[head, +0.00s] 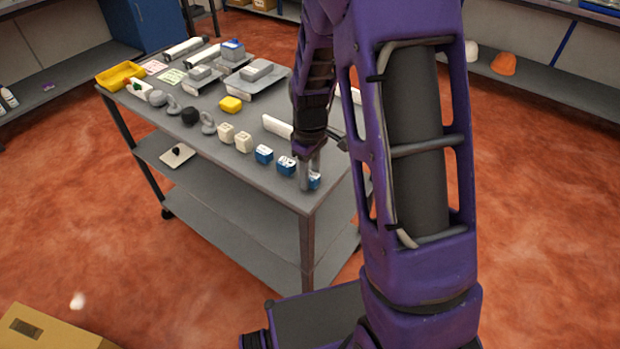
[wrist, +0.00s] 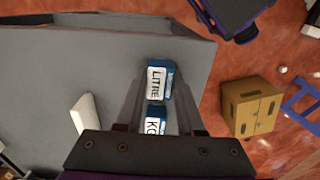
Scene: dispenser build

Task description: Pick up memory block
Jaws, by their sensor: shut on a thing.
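My gripper (head: 308,178) is down at the near right corner of the grey table and shut on a blue block (head: 316,181) with a white label. In the wrist view the held block (wrist: 157,82) shows the word "LITRE" between the fingertips (wrist: 156,88). The fingers hide part of it in the head view. A second blue block (head: 286,165) stands just left of the gripper; its label, partly readable as "K", shows in the wrist view (wrist: 155,119). A third blue block (head: 264,154) is farther left. I cannot tell which block is called memory.
The table (head: 232,165) ends close to the gripper. A cardboard box (head: 45,330) is on the floor.

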